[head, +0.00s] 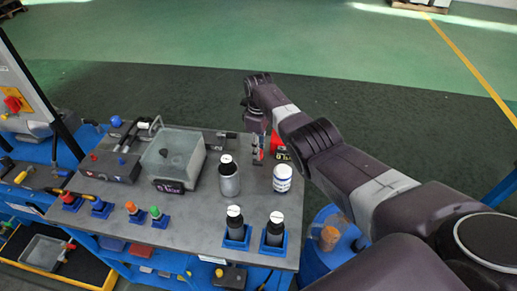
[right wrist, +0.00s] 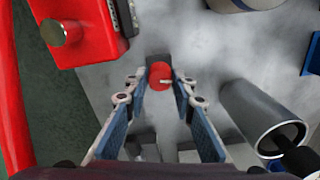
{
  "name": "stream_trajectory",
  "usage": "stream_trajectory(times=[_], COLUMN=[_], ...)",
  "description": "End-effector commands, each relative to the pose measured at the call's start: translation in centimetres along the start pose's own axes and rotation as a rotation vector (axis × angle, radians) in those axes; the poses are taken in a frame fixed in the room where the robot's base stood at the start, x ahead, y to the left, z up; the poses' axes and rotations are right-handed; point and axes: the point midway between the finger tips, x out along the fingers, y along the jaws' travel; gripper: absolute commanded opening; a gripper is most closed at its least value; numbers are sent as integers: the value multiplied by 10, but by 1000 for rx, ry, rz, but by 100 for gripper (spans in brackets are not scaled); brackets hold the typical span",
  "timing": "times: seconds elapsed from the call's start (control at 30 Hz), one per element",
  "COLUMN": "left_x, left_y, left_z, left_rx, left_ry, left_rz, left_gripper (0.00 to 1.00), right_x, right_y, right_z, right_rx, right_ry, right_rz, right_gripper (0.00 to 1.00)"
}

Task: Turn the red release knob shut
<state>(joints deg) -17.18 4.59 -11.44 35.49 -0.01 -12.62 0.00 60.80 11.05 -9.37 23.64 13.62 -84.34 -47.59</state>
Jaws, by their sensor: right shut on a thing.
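The red release knob (right wrist: 160,76) shows in the right wrist view, round and red with a short pale pin or mark on its right side. It sits against a small dark block on the grey bench top. My right gripper (right wrist: 162,86) has its two blue-padded fingers on either side of the knob and is shut on it. In the head view my right gripper (head: 257,151) points down at the back of the bench, beside a red unit (head: 279,147); I cannot make out the knob there. My left gripper is not in view.
A grey bottle (head: 229,180) and a white jar (head: 282,178) stand close by on the bench (head: 190,225). A clear tank (head: 172,155) is to the left. The red unit also shows in the right wrist view (right wrist: 85,35), with a red tube (right wrist: 10,90) beside it.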

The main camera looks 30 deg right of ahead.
Motion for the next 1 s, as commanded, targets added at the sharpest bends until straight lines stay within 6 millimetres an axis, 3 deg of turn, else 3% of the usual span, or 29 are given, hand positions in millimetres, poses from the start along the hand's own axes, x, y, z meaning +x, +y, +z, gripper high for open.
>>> stream_trajectory(times=[0.4,0.97,1.0], left_x=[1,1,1], left_y=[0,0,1], left_z=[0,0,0], left_rx=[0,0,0], left_ry=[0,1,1], left_rz=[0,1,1], left_gripper=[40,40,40], right_x=[-2,-2,-2], right_y=[2,2,2], right_z=[-1,-1,-1], right_rx=[-195,-223,-223], right_ry=[3,3,3], right_rz=[5,5,5], right_gripper=[0,0,27])
